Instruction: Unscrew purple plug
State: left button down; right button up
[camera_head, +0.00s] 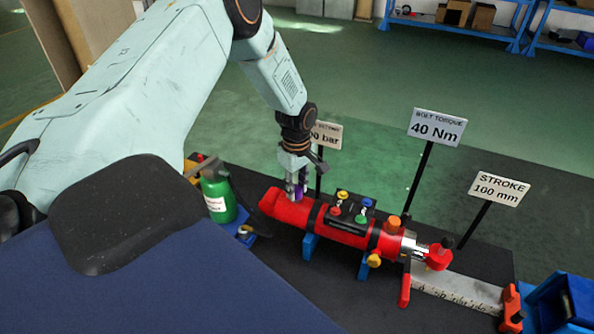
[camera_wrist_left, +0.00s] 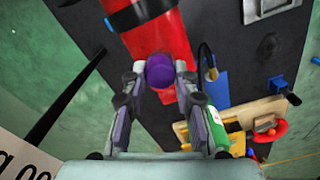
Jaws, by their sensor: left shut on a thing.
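The purple plug (camera_wrist_left: 160,72) shows in the left wrist view as a round purple cap on the end part of the red cylinder (camera_wrist_left: 160,33). My left gripper (camera_wrist_left: 160,80) has its two fingers on either side of the plug and is shut on it. In the head view the left gripper (camera_head: 297,190) points down at the left part of the red cylinder (camera_head: 340,226), and only a little of the purple plug (camera_head: 295,192) shows between the fingers. Whether the plug is still seated in the cylinder cannot be told. My right gripper is not in view.
A green bottle (camera_head: 218,196) stands left of the cylinder. A black block with coloured knobs (camera_head: 352,212) sits on the cylinder. Signs on posts, such as the 40 Nm sign (camera_head: 437,127), stand behind. A blue bin (camera_head: 562,302) is at the lower right.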

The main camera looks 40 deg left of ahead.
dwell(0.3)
pick_arm(q)
jog(key=n, duration=0.5)
jog(key=c, duration=1)
grip_release()
jog(key=shift+o, duration=0.2)
jog(key=shift+c, duration=0.7)
